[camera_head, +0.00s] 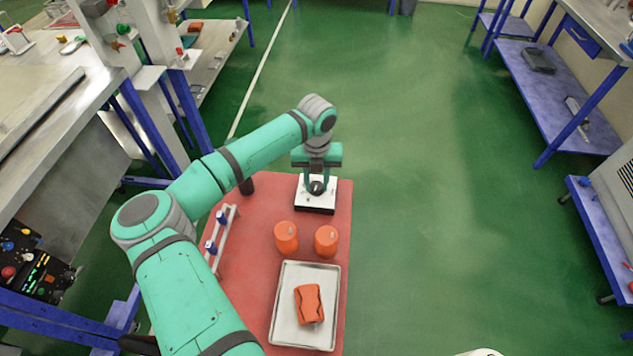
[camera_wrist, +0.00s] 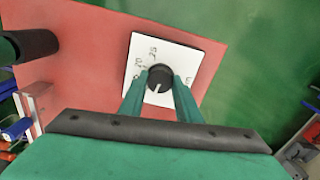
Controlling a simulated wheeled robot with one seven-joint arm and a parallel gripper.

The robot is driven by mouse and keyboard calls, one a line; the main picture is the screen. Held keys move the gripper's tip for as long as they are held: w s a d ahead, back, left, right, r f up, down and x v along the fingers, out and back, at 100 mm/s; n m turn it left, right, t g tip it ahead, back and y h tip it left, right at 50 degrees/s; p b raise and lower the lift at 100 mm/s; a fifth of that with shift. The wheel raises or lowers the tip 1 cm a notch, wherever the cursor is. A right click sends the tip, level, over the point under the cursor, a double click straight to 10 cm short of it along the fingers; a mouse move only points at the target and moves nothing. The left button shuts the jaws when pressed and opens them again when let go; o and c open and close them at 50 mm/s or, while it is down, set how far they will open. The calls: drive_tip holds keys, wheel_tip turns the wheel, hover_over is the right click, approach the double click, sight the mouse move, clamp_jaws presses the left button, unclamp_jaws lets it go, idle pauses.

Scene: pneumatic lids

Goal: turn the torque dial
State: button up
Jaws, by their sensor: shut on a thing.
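The torque dial is a black round knob (camera_wrist: 160,78) with a white pointer line. It sits on a white square plate (camera_head: 309,200) with printed numbers, at the far end of the red table top. In the wrist view the pointer faces toward my gripper's palm, slightly left. My gripper (camera_head: 317,186) comes down from above, and its two green fingers are shut on the knob, one on each side (camera_wrist: 159,84). Some of the plate's markings are hidden behind the fingers.
The red table top (camera_head: 255,275) also carries two orange cylinders (camera_head: 286,237) (camera_head: 326,241), a metal tray (camera_head: 290,335) with an orange block (camera_head: 309,304), and a rack with blue-topped items (camera_head: 222,240).

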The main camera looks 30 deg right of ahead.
sight(317, 185)
drive_tip(key=shift+w+m, duration=0.1)
drive_tip(key=shift+m, duration=2)
drive_tip(key=o, duration=1.1)
drive_tip(key=shift+c, duration=0.2)
drive_tip(key=shift+r, duration=0.15)
wheel_tip(317, 185, up, 11)
drive_tip(key=shift+f, duration=0.2)
